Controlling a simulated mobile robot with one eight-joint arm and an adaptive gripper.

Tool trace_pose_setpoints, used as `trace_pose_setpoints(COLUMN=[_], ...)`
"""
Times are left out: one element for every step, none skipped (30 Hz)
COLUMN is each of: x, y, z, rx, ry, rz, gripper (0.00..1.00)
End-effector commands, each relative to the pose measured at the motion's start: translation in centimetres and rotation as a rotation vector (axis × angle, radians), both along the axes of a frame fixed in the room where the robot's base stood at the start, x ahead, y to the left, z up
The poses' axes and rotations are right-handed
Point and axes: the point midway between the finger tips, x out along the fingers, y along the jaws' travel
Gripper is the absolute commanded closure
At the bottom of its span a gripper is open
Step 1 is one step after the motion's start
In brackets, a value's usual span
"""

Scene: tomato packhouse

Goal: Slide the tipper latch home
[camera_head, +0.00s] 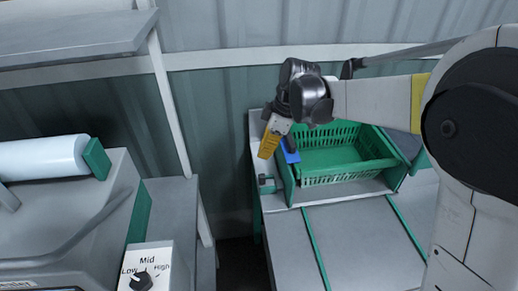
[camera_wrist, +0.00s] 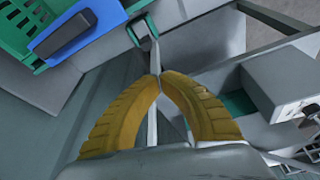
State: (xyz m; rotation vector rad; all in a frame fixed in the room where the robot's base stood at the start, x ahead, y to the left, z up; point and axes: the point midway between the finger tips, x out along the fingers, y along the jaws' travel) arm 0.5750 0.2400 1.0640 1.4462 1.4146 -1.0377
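A small dark latch with a green part (camera_wrist: 141,30) shows just beyond my fingertips in the wrist view. What seems to be the same latch (camera_head: 267,181) sits on the grey surface left of the green tipper frame in the head view. My gripper (camera_head: 266,153) points down above and behind it. Its yellow fingers meet at the tips (camera_wrist: 159,76) in the wrist view, with nothing visible between them. The fingertips appear apart from the latch. How far the latch is slid cannot be told.
A green crate (camera_head: 362,166) stands right of my gripper. A blue block (camera_head: 290,150) is at its left side, close to my fingers; it also shows in the wrist view (camera_wrist: 62,33). A machine with a Low-Mid-High dial (camera_head: 141,281) stands at lower left.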

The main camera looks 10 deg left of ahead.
Motion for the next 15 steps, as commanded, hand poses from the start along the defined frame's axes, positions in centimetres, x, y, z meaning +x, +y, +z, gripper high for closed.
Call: trace_pose_setpoints(x=[0.6, 0.8, 1.0, 1.1, 1.2, 1.3, 1.4, 1.4, 1.5, 1.5, 1.5, 1.5, 1.5, 1.5, 1.5], y=[1.3, 1.8, 2.5, 3.0, 3.4, 3.8, 4.0, 4.2, 4.4, 4.5, 4.6, 4.6, 4.6, 4.6, 4.6], z=[-1.0, -1.5, -2.1, -2.5, -2.9, -3.3, -3.5, -3.7, -3.9, -4.0, -4.1, -4.2, -4.2, -4.2, -4.2], rx=[0.005, 0.007, 0.012, 0.014, 0.017, 0.019, 0.022, 0.023, 0.025, 0.026, 0.027, 0.026, 0.026, 0.026, 0.026], ry=[0.006, 0.010, 0.013, 0.015, 0.017, 0.019, 0.020, 0.021, 0.021, 0.022, 0.023, 0.023, 0.023, 0.023, 0.023], rz=[0.060, 0.095, 0.134, 0.161, 0.185, 0.209, 0.225, 0.237, 0.249, 0.256, 0.262, 0.265, 0.266, 0.267, 0.266], gripper=[1.00, 1.00, 1.00, 1.00, 1.00, 1.00, 1.00, 1.00, 1.00, 1.00, 1.00, 1.00, 1.00, 1.00, 1.00])
